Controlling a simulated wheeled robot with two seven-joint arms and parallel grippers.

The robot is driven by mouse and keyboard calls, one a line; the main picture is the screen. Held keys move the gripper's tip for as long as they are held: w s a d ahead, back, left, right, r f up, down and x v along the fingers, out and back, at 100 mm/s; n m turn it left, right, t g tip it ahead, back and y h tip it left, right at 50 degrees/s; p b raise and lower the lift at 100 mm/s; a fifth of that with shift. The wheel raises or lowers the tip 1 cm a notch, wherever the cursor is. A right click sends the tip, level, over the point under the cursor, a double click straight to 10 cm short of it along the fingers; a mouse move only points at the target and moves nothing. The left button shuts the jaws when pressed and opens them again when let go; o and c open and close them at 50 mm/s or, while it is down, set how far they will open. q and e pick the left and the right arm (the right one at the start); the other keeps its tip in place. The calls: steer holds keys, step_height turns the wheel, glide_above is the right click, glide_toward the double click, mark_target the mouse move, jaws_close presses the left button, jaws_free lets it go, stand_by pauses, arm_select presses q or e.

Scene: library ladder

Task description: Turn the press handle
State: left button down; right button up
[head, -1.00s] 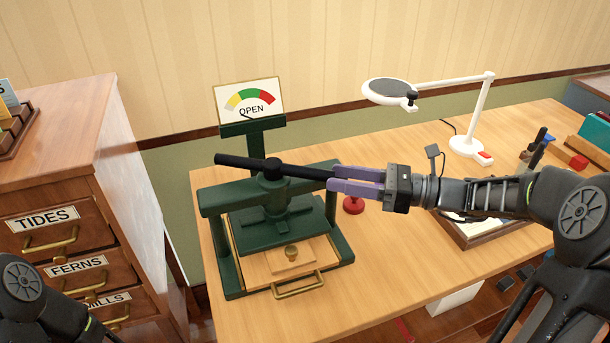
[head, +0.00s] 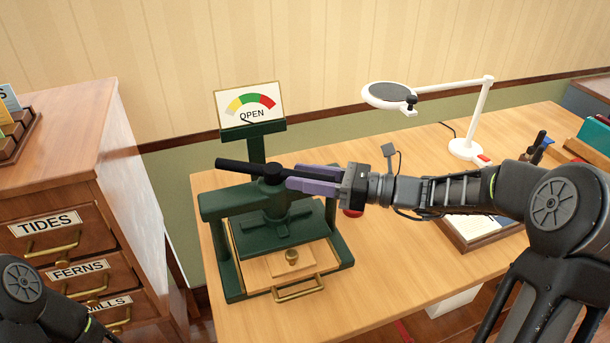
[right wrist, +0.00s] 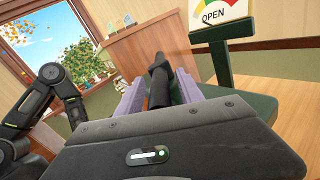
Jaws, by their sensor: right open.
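The green press (head: 208,210) stands on the wooden desk with its dark bar handle (head: 236,165) lying level across the top of its screw. A gauge sign (head: 248,103) behind it reads OPEN. My right gripper (head: 288,178) is open, its purple fingers reaching left along the handle's right half, close to the hub. In the right wrist view the handle (right wrist: 160,85) lies between the two purple fingers (right wrist: 158,92), with gaps beside it. The handle's right end is hidden by the gripper. In the head view only part of my left arm shows at the lower left; its gripper is out of frame.
A wooden drawer cabinet (head: 75,160) stands left of the desk. A white lamp (head: 478,110) stands at the back right. A red object (head: 353,213) sits below my right gripper. The desk (head: 385,265) is clear at the front, right of the press.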

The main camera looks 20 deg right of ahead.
steer(key=shift+c, duration=0.2)
jaws_close()
stand_by(1.1)
